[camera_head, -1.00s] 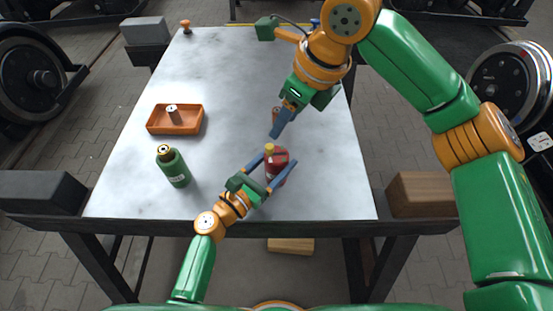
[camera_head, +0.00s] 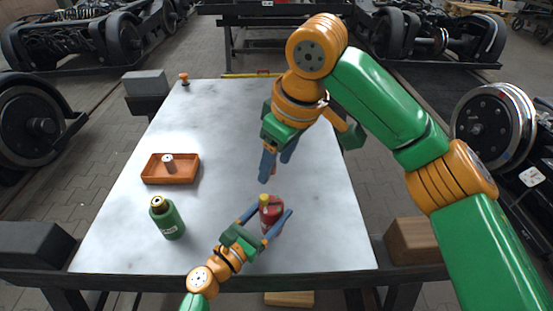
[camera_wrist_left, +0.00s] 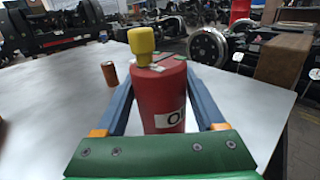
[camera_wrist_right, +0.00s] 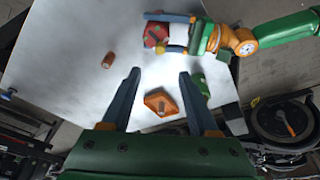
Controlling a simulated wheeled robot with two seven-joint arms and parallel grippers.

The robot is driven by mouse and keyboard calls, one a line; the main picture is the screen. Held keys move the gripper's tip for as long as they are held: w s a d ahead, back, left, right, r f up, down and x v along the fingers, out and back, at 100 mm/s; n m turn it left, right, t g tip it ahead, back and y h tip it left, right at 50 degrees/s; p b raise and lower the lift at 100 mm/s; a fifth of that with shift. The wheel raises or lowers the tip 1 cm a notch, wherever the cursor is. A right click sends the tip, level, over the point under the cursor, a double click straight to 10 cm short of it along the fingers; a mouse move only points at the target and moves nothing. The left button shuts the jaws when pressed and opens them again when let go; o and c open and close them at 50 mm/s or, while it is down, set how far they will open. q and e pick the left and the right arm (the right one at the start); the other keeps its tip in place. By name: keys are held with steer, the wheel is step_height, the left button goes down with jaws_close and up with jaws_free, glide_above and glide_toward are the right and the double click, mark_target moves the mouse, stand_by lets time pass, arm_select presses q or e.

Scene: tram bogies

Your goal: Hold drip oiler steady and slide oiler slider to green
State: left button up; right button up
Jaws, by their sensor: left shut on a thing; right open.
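The drip oiler (camera_head: 271,217) is a red cylinder with a yellow knob on top, upright on the table near its front edge. My left gripper (camera_head: 268,212) is shut around its sides. In the left wrist view the oiler (camera_wrist_left: 160,98) shows a partly hidden white label. The yellow knob (camera_wrist_left: 141,42), possibly the slider, stands at the left of its top; a small green patch (camera_wrist_left: 157,68) lies beside it. My right gripper (camera_head: 277,166) is open and empty, pointing down above and behind the oiler. In the right wrist view the oiler (camera_wrist_right: 156,34) is beyond the fingers, apart from them.
A green bottle (camera_head: 168,221) and an orange tray (camera_head: 155,177) with a small cylinder (camera_head: 169,164) stand to the left. A small brown cylinder (camera_wrist_right: 108,60) stands on the table (camera_head: 225,130), mostly hidden behind my right gripper in the head view.

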mark_target(264, 196)
steer(key=shift+m, duration=0.5)
steer(key=x, duration=1.2)
jaws_close()
